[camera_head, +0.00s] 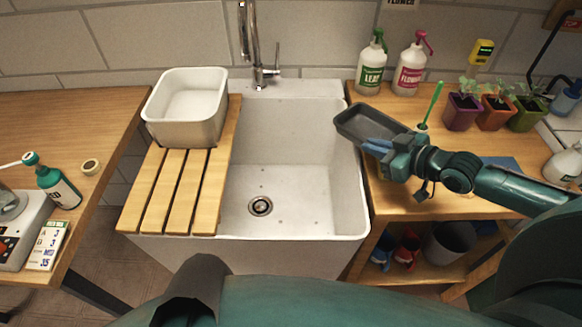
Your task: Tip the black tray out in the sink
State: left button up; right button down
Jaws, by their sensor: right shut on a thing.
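The black tray (362,119) is a shallow dark-grey rectangular tray. My right gripper (385,147) is shut on its near right end. The tray is over the sink's right rim and the edge of the right counter, looking roughly level. Its inside looks dark, and I cannot tell whether it holds liquid. The white sink (290,150) is in the middle, with a round drain (260,205) in its floor and a few small dark specks. My left gripper is not in view.
A slatted wooden board (182,180) bearing a white tub (187,105) covers the sink's left part. A tap (256,60) stands behind. Two spray bottles (371,65) and potted seedlings (463,108) stand on the right counter (400,205). The basin's middle is clear.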

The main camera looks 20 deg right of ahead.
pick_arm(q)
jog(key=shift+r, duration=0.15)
pick_arm(e)
jog(key=shift+a, duration=0.1)
jog(key=shift+a+f+n+h+p, duration=0.6)
jog(key=shift+a+f+h+p, duration=0.1)
jog(key=shift+a+f+p, duration=0.2)
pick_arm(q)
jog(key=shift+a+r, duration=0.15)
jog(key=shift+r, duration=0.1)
pick_arm(e)
jog(key=shift+a+n+g+h, duration=0.3)
jog(key=shift+a+n+h, duration=0.1)
jog(key=shift+a, duration=0.4)
jog(key=shift+a+f, duration=0.1)
jog(key=shift+a, duration=0.1)
